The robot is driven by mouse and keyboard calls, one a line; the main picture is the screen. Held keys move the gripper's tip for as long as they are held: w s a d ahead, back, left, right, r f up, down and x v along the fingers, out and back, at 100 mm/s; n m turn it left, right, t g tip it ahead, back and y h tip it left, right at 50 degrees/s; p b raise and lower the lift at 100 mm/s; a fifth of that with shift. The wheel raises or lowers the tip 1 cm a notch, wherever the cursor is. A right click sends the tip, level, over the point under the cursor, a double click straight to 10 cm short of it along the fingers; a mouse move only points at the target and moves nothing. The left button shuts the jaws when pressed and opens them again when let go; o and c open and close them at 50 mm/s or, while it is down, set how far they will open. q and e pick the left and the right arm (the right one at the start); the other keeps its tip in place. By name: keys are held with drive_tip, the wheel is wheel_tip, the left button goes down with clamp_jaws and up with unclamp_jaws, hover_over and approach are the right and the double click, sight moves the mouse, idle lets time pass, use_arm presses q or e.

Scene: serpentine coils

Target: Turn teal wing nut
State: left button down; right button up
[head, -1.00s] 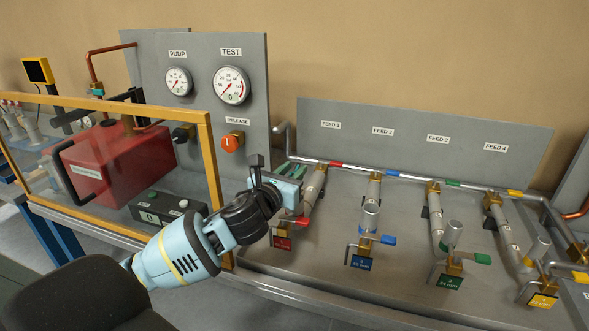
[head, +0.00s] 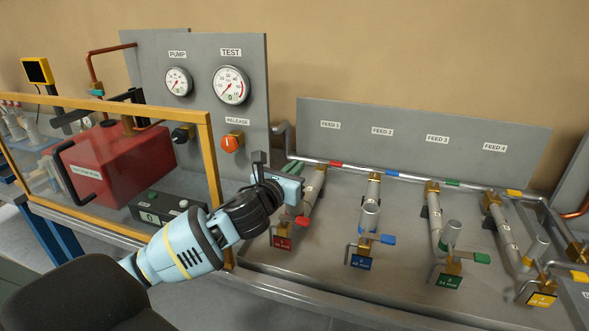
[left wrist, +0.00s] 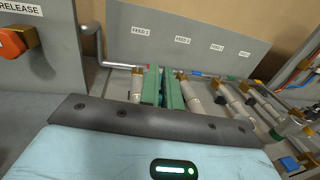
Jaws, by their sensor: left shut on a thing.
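My left gripper (head: 291,169) is at the left end of the feed bench, beside the grey riser pipe and the FEED 1 branch. Its green fingers also show in the left wrist view (left wrist: 162,88), close together with only a narrow gap. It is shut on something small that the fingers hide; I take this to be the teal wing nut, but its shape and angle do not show. A small teal fitting (head: 97,88) sits on the copper pipe at the upper left, well away from the gripper. My right gripper is in neither view.
The FEED 1 valve with its red handle (head: 302,220) is close to my wrist. The orange release knob (head: 233,142) is on the gauge panel to the left. A yellow-framed clear guard (head: 212,165) stands left of my arm. Several more feed branches extend right.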

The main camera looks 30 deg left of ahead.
use_arm(q)
drive_tip(key=shift+m+h, duration=0.6)
drive_tip(key=shift+h, duration=0.3)
drive_tip(key=c, duration=1.6)
unclamp_jaws()
drive_tip(key=shift+s, duration=0.15)
drive_tip(key=s, duration=0.7)
drive_tip(key=shift+s+a, duration=0.2)
drive_tip(key=shift+s, duration=0.1)
